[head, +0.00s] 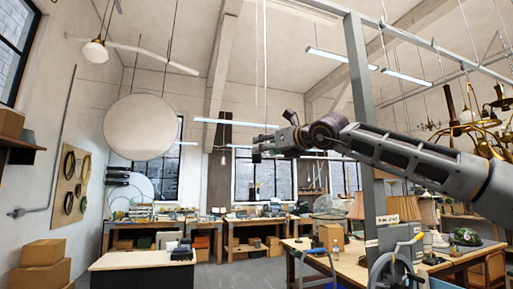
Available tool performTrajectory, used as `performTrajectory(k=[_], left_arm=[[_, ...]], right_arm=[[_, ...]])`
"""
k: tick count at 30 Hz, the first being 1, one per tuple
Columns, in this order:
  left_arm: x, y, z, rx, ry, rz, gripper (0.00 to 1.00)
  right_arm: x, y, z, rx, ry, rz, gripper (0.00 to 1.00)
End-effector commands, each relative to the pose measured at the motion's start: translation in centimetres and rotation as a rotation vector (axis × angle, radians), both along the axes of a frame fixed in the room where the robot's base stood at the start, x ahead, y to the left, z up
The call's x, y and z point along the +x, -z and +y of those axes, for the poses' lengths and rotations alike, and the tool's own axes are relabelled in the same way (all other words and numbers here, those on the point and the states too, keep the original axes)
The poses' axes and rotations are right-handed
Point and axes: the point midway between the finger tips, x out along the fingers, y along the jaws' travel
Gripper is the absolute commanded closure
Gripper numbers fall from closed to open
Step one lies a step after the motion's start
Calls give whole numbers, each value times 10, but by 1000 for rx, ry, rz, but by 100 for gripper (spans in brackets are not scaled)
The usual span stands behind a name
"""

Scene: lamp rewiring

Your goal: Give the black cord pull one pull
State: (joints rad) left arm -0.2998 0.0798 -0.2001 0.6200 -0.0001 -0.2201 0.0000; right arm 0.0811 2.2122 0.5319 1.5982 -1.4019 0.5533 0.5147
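Two thin pale cords (265,70) hang from the ceiling and run down to my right gripper. My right gripper (258,149) comes in from the right, level, with its fingertips at the lower visible part of these cords. I cannot make out a black cord pull for sure. It may be hidden behind or between the fingers, which are small and dark here. Whether the fingers are open or closed on something cannot be told. My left gripper is not in view.
A grey metal post (360,110) stands close behind my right arm. Brass chandeliers (470,120) hang at the right. A white round disc (142,127) hangs at the left. A workbench (350,268) with lampshades stands lower right. The air left of the gripper looks clear.

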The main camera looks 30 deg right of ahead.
Motion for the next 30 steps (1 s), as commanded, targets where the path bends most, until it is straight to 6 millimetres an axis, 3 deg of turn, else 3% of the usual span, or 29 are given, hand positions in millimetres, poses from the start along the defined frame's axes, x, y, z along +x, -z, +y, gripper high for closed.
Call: performTrajectory(k=[18, 30], left_arm=[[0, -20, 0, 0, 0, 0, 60], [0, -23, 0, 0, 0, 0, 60]], right_arm=[[49, -1, 4, -2, 1, 1, 46], [57, 0, 5, -1, 0, 0, 46]])
